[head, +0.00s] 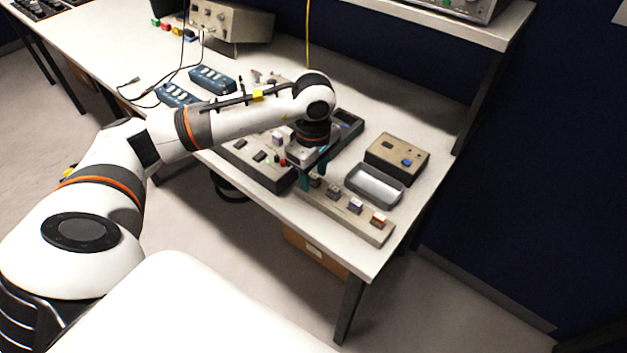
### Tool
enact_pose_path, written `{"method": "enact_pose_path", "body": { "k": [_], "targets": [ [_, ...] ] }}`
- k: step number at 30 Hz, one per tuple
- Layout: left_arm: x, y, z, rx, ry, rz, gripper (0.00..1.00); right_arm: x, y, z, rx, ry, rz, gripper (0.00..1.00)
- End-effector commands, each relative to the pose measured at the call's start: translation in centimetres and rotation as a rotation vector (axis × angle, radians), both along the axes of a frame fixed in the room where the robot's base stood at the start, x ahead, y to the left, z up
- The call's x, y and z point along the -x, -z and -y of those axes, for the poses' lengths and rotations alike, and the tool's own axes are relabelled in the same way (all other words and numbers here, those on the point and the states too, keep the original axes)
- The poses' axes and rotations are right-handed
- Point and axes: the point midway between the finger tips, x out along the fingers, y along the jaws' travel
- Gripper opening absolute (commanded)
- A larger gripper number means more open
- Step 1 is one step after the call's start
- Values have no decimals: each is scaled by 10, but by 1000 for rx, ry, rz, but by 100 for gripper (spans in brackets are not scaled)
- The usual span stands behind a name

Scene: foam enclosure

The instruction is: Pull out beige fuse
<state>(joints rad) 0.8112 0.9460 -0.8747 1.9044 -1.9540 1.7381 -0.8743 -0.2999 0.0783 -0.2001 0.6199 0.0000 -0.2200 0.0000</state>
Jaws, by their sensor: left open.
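My left gripper (313,176) points down over the front edge of a dark fuse board (262,172), its teal fingers apart. It is close to the board's edge and the inner end of a beige strip (372,234). I cannot tell whether a fuse stands between the fingers. The board carries small parts, among them a pale block (277,139) and a small red part (283,161). Several small coloured blocks stand along the strip, one with an orange-red top (378,219). I cannot make out which piece is the beige fuse; my wrist hides part of the board. My right gripper is out of view.
A grey tray (353,187) with a white inside and a beige box with a blue button (397,152) stand right of the board. Blue power strips (212,80), cables and an instrument (232,20) lie further left.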

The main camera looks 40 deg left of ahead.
Motion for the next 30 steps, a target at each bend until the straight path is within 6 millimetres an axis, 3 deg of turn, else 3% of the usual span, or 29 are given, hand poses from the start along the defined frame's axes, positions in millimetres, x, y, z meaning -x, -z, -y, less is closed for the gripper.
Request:
{"method": "enact_pose_path", "body": {
  "k": [30],
  "targets": [
    [0, 0, 0, 0, 0, 0, 44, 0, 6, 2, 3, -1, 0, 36]
  ]
}}
